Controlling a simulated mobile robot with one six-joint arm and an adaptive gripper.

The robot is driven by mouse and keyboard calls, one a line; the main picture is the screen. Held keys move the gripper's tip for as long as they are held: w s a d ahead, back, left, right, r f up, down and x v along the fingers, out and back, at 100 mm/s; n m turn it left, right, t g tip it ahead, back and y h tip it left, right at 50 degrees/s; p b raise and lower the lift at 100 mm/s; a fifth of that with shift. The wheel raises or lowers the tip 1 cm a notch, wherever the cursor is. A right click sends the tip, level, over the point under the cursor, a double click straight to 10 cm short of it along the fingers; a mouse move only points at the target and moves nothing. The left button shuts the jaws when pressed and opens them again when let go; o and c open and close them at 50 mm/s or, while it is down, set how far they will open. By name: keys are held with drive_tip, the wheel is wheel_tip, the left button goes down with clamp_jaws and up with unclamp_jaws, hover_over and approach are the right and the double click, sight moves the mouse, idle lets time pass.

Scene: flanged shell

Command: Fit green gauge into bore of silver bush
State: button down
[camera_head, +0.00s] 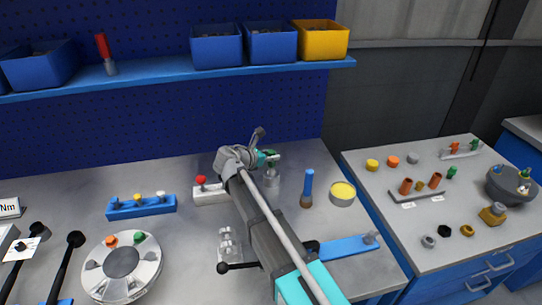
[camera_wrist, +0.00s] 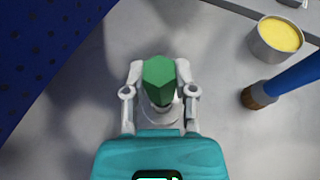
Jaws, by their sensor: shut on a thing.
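The green gauge (camera_wrist: 159,82) has a hexagonal head and sits between the two fingers of my gripper (camera_wrist: 160,72) in the wrist view. My gripper is shut on it. In the head view, my gripper (camera_head: 268,158) holds the green gauge (camera_head: 271,153) over the silver bush (camera_head: 272,183), a grey cylinder standing on the bench. In the wrist view, a pale round part lies beneath the gauge and is mostly hidden by it. I cannot tell whether the gauge's lower end is inside the bore.
A blue-handled brush (camera_head: 308,188) and a tin with yellow contents (camera_head: 343,193) stand right of the bush. A pale block with a red knob (camera_head: 202,186) is at its left. A round fixture (camera_head: 122,262) and a blue rail (camera_head: 345,247) lie nearer.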

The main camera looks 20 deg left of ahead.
drive_tip(key=shift+f+b, duration=0.4)
drive_tip(key=shift+f, duration=0.1)
drive_tip(key=shift+c, duration=1.7)
unclamp_jaws()
drive_tip(key=shift+r, duration=0.1)
drive_tip(key=shift+r+p, duration=1.7)
drive_tip(key=shift+p, duration=0.1)
drive_tip(key=shift+f+b, duration=1.8)
wheel_tip(320, 180, up, 8)
drive_tip(key=p, duration=0.8)
drive_tip(key=shift+r, duration=0.15)
